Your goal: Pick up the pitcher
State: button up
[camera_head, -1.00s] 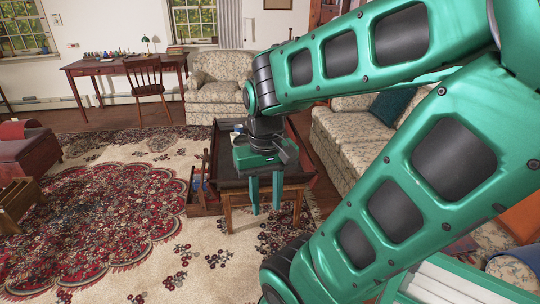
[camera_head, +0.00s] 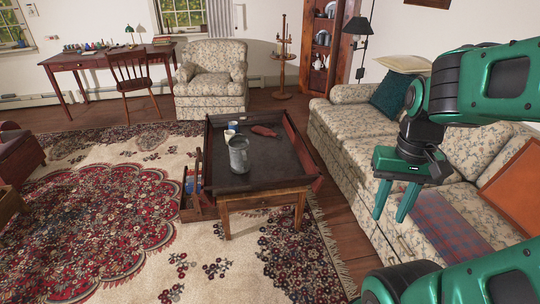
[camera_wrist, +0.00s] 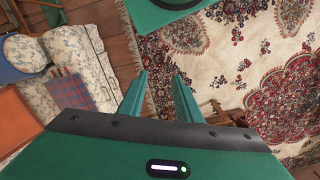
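The pitcher (camera_head: 239,155) is a grey metal vessel standing upright on the dark top of the coffee table (camera_head: 262,178), near its front left part. My gripper (camera_head: 394,212) is at the right, above the floral sofa's near end, well apart from the pitcher. It points downward with its two green fingers spread and nothing between them. In the wrist view my gripper (camera_wrist: 160,85) shows its fingers apart over the floor. The pitcher does not show clearly in the wrist view.
A white and blue cup (camera_head: 232,128) and a dark red object (camera_head: 264,131) also lie on the table, which has raised edges. The floral sofa (camera_head: 350,130) is at the right. The rug (camera_head: 110,230) in front is largely clear.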

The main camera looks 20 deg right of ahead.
aim_at(238, 143)
jog(key=u, duration=0.15)
jog(key=i, duration=2.1)
jog(key=u, duration=0.05)
